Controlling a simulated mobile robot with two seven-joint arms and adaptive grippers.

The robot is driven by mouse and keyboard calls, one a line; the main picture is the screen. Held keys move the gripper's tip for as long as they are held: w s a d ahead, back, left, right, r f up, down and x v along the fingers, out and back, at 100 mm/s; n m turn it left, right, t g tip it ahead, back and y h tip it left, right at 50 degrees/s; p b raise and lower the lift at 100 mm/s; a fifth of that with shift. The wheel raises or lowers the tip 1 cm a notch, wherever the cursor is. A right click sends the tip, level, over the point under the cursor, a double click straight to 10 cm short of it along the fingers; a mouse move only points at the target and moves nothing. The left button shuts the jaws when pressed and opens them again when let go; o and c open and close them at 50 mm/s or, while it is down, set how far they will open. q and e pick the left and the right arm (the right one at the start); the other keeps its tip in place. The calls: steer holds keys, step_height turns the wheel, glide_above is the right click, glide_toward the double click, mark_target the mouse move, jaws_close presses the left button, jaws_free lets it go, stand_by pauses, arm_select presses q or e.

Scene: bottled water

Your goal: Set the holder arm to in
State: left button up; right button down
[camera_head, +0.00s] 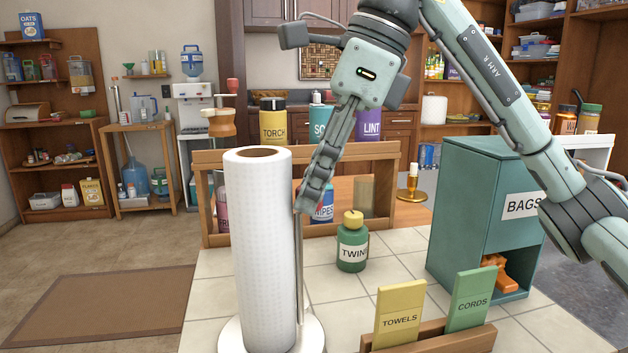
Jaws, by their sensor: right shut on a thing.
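A white paper towel roll (258,250) stands upright on a holder with a round white base (312,335). The holder arm (300,265) is a thin upright metal rod close along the right side of the roll. My right gripper (306,203) reaches down from above, its fingers together at the top of the rod, shut on the holder arm. The fingers hide the rod's upper end. I cannot tell whether the rod touches the roll. My left gripper is out of view.
A green TWINE bottle (352,243) stands right of the holder. A green BAGS cabinet (468,210) is further right, with a wooden card rack (440,342) in front. A wooden shelf (350,157) with canisters stands behind. Bare tiles (395,255) lie between.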

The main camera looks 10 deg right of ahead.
steer(key=shift+d+r+n, duration=0.1)
steer(key=shift+d+n, duration=0.1)
steer(key=shift+n, duration=0.2)
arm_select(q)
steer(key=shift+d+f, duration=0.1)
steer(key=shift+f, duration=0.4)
arm_select(e)
steer(key=c, duration=1.2)
jaws_free()
steer(key=shift+d, duration=0.1)
steer(key=v, duration=1.2)
steer(key=shift+w, duration=0.3)
